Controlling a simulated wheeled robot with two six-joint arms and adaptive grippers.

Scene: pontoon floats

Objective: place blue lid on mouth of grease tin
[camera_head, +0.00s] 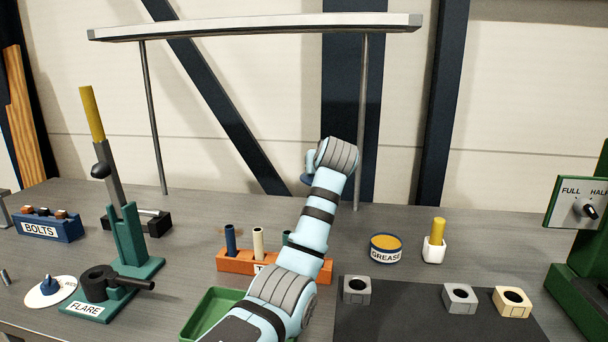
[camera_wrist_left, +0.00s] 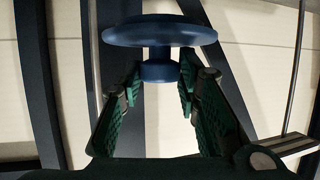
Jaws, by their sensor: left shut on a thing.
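The blue lid (camera_wrist_left: 160,32) is a round disc with a short knob. In the left wrist view my left gripper (camera_wrist_left: 161,78) is shut on the knob, with the disc beyond the fingertips. In the head view my left arm reaches up from the bottom centre. Its wrist hides most of the gripper, and only a small dark blue bit, likely the lid (camera_head: 306,179), shows beside it. The grease tin (camera_head: 386,256) stands on the bench to the right of the arm and apart from it. It has a white GREASE label, and yellow-brown grease shows in its uncovered mouth. My right gripper is not in view.
An orange rack (camera_head: 234,261) with several tubes stands behind my forearm. A white pot (camera_head: 433,253) with a yellow stick is right of the tin. Square blocks sit on a dark mat (camera_head: 400,316) in front. A lamp bar (camera_head: 255,28) on posts spans above.

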